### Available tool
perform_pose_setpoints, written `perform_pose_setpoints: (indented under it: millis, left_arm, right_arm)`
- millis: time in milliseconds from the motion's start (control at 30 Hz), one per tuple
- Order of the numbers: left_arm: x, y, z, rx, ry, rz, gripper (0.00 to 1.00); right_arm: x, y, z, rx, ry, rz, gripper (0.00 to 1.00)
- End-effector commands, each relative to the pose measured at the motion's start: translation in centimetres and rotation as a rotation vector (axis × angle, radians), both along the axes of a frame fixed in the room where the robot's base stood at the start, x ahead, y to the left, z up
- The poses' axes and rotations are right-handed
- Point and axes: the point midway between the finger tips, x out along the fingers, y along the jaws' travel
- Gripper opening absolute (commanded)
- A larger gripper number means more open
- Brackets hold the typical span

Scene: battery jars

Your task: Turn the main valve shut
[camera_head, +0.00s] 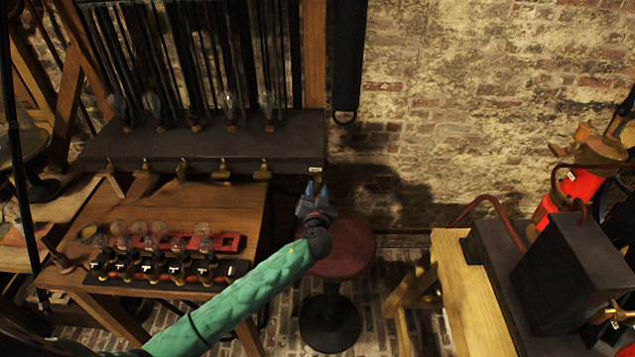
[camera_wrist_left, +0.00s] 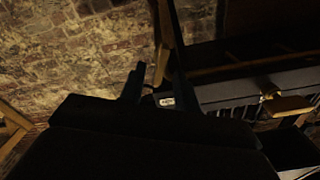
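I cannot pick out a part that is surely the main valve. A small brass fitting (camera_head: 615,313) sticks out of a black box at the right edge of the head view and is partly cut off. My left gripper (camera_head: 313,187) is at the end of the green arm, in front of the right end of the dark shelf, far from that fitting. My right gripper is in neither view.
The dark shelf (camera_head: 210,145) carries glass bulbs and brass levers, with a white label (camera_head: 315,169) near my gripper. A wooden desk (camera_head: 150,205) holds a bulb rack. A red stool (camera_head: 340,250) stands below my gripper. A black box (camera_head: 565,275) sits on the right bench (camera_head: 465,300).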

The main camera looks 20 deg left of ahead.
Motion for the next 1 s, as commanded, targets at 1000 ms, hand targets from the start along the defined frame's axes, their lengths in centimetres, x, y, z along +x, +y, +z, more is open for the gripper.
perform_pose_setpoints:
  millis: [1000]
  left_arm:
    - [1.7,0.5,-0.2,0.008,0.003,0.000,0.00]
  right_arm:
    - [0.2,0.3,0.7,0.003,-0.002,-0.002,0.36]
